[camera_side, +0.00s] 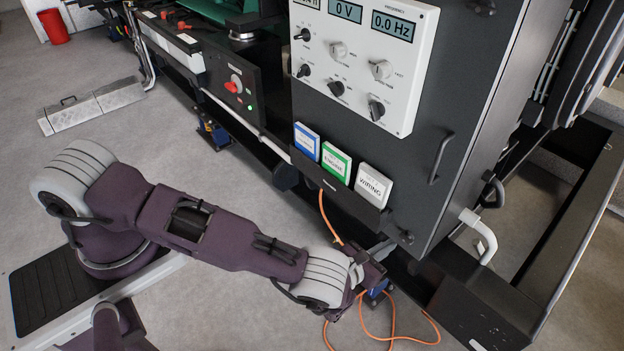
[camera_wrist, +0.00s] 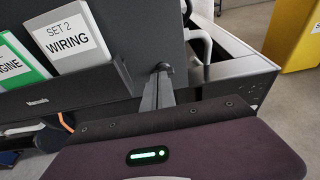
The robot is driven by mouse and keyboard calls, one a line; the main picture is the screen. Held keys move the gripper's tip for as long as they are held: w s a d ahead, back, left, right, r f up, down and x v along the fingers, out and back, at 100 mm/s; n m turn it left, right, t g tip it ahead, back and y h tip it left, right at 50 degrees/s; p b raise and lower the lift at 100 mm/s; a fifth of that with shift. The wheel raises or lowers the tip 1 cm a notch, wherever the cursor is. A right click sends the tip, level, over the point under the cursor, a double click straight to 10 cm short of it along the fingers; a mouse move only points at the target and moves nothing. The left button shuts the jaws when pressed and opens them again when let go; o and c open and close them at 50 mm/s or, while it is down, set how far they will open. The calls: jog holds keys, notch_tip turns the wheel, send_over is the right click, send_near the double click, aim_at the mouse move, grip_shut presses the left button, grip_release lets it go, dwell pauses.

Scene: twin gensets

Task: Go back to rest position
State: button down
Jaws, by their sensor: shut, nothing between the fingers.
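My gripper (camera_side: 388,246) is low beside the lower front of the dark genset cabinet (camera_side: 444,110), just under its row of manual binders. In the wrist view my gripper's fingers (camera_wrist: 160,88) are together and point at the cabinet's lower edge. Nothing shows between them. My arm stretches low across the floor from its base at the left. The binder marked WIRING (camera_side: 373,185) is close above my gripper, and it also shows in the wrist view (camera_wrist: 68,38). I cannot tell whether the fingertips touch the cabinet.
The green binder (camera_side: 336,162) and blue binder (camera_side: 307,140) stand left of the WIRING one. A white control panel (camera_side: 362,60) is above. An orange cable (camera_side: 392,338) lies on the floor below my gripper. A black frame rail (camera_side: 585,225) runs at the right. The left floor is mostly clear.

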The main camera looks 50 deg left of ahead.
jog(key=w+a+r+n+g+y, duration=0.1)
jog(key=a+r+n+y, duration=0.25)
jog(key=r, duration=0.35)
jog(key=a+r+n+g+y, duration=0.1)
jog(key=a+r+n+y, duration=0.2)
jog(key=a+r+n, duration=0.3)
jog(key=w+a+r+n+g+y, duration=0.1)
jog(key=a+r+n+g+y, duration=0.2)
jog(key=r, duration=0.6)
jog(key=s+a+r+n+g+y, duration=0.2)
jog(key=s+a+r+n+g, duration=0.2)
jog(key=s+a+r+n, duration=0.5)
jog(key=s+r+n+g+h, duration=0.45)
jog(key=s+r+n, duration=0.45)
jog(key=s, duration=0.5)
jog(key=s+d+r+n+t+h, duration=0.4)
jog(key=s+d+h, duration=0.3)
jog(key=s, duration=0.6)
jog(key=shift+d+r+n, duration=0.65)
jog(key=shift+d+n, duration=0.1)
jog(key=shift+d, duration=0.05)
